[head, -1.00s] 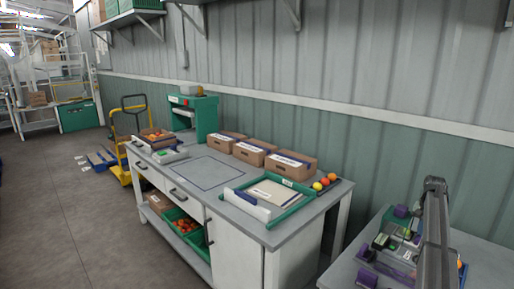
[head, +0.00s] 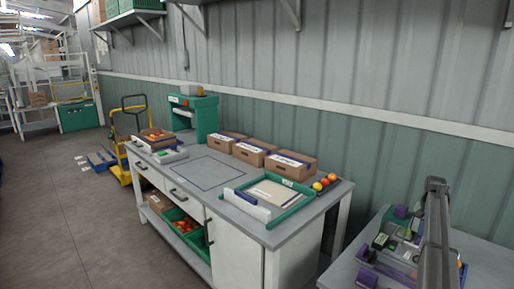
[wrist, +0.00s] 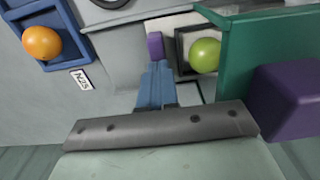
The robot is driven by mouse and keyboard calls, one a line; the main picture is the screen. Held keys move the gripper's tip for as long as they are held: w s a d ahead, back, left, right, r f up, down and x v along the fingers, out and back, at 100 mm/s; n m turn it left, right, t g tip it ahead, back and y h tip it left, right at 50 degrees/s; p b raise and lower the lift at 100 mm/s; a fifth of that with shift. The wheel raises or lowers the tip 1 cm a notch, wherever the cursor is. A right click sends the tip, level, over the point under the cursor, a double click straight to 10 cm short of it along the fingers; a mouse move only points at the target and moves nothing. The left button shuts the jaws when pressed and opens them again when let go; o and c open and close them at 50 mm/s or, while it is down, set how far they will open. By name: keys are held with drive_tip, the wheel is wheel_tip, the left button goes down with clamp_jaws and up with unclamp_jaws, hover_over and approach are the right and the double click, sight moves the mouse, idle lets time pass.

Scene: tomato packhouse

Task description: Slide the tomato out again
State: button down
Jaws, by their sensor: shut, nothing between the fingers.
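In the wrist view, a yellow-green tomato (wrist: 205,55) sits in a dark-rimmed opening to the right of my fingertips. An orange tomato (wrist: 41,43) sits in a blue square holder (wrist: 66,55) at the upper left. My gripper (wrist: 157,70) is shut, with its blue fingers together and empty. Its tips point to a small purple block (wrist: 155,46), just left of the green tomato. I cannot tell whether the tips touch anything. In the head view, my arm covers much of the right-hand table, and my gripper cannot be made out.
A green wall (wrist: 245,60) and a large purple block (wrist: 292,105) stand close on the right in the wrist view. A label (wrist: 82,79) lies by the blue holder. In the head view, a workbench (head: 225,235) with cardboard boxes (head: 290,165) stands apart from the right-hand table (head: 345,272).

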drive_tip(key=shift+s+d+f, duration=0.2)
drive_tip(key=shift+s+d, duration=0.25)
drive_tip(key=shift+s, duration=0.2)
drive_tip(key=shift+s+d+f, duration=0.15)
drive_tip(key=shift+s+d, duration=0.3)
drive_tip(key=shift+s, duration=0.2)
idle(0.8)
drive_tip(key=shift+s+d, duration=1.6)
idle(1.2)
drive_tip(key=shift+w+d+r, duration=0.1)
drive_tip(key=shift+w+r, duration=0.05)
drive_tip(key=shift+r, duration=1.25)
drive_tip(key=shift+w+d+r, duration=0.1)
drive_tip(key=shift+r, duration=1.25)
drive_tip(key=shift+a, duration=0.1)
